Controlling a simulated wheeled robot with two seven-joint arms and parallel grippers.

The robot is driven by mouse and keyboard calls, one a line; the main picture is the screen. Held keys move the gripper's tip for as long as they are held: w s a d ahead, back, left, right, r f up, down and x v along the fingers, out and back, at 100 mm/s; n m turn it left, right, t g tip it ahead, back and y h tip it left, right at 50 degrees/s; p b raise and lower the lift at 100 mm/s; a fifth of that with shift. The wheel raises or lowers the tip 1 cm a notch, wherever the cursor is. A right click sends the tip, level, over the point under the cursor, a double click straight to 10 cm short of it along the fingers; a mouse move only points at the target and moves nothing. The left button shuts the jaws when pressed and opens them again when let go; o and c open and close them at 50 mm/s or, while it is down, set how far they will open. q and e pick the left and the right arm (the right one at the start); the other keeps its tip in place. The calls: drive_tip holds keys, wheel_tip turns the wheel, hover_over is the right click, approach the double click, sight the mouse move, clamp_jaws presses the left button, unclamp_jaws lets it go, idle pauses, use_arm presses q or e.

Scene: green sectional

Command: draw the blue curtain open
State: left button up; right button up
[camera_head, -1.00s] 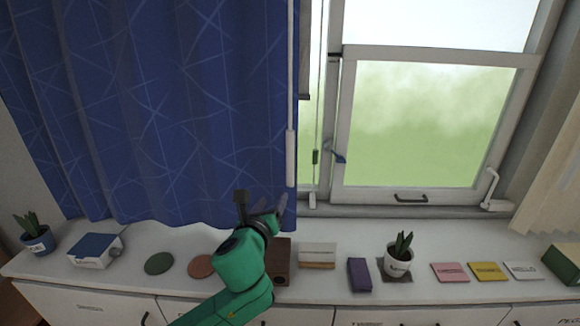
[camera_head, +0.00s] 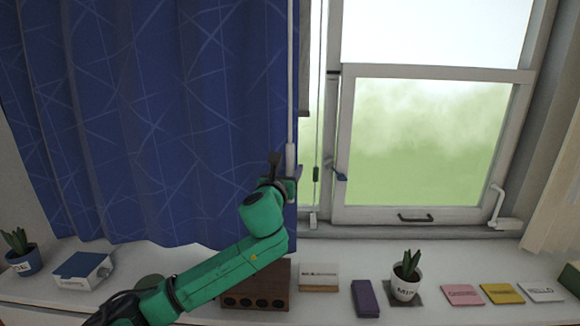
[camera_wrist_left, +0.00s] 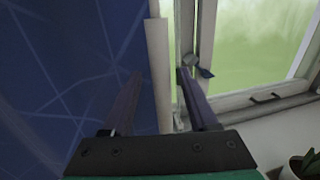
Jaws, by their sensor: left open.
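The blue curtain (camera_head: 150,120) with thin pale lines hangs over the left part of the window in the head view. It also fills the left of the left wrist view (camera_wrist_left: 60,90). A white rod (camera_head: 291,156) hangs along its right edge. My left gripper (camera_head: 285,166) is open near this rod, in front of the curtain's right edge. In the left wrist view, the rod (camera_wrist_left: 158,65) shows between the two dark fingers (camera_wrist_left: 160,80). I cannot tell whether they touch it. My right gripper is not in view.
The window (camera_head: 425,140) with its handle (camera_head: 415,217) is right of the curtain. Below is a white counter (camera_head: 420,250) with a potted plant (camera_head: 404,288), a purple block (camera_head: 365,299), a brown box with holes (camera_head: 258,287) and several cards. Another plant (camera_head: 24,260) and a white box (camera_head: 84,270) stand left.

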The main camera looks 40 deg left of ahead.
use_arm(q)
drive_tip(key=shift+x, duration=0.95)
drive_tip(key=shift+d, duration=0.1)
drive_tip(key=shift+c, duration=0.2)
clamp_jaws()
idle(0.4)
